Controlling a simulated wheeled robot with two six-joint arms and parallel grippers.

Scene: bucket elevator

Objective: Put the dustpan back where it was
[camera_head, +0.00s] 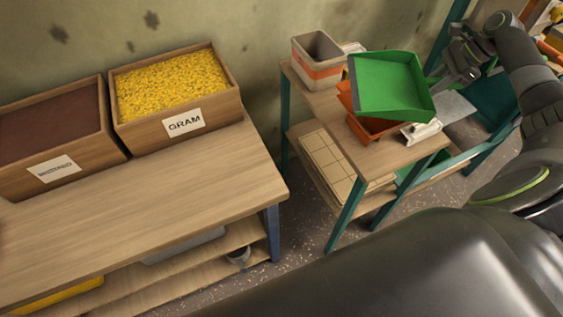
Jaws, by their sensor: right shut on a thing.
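A green dustpan (388,85) is at the upper right, tilted, above an orange tray-like container (372,125) on a small wooden table with green legs (402,156). It covers part of the orange container; I cannot tell whether they touch. My right gripper (470,72) is at the dustpan's right side, shut on it, with the arm coming in from the right. The exact grip is partly hidden by the gripper. My left gripper is not in view.
A beige and orange bin (318,60) stands at the small table's back left, and a white object (421,131) lies near its front edge. The bench front is clear.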

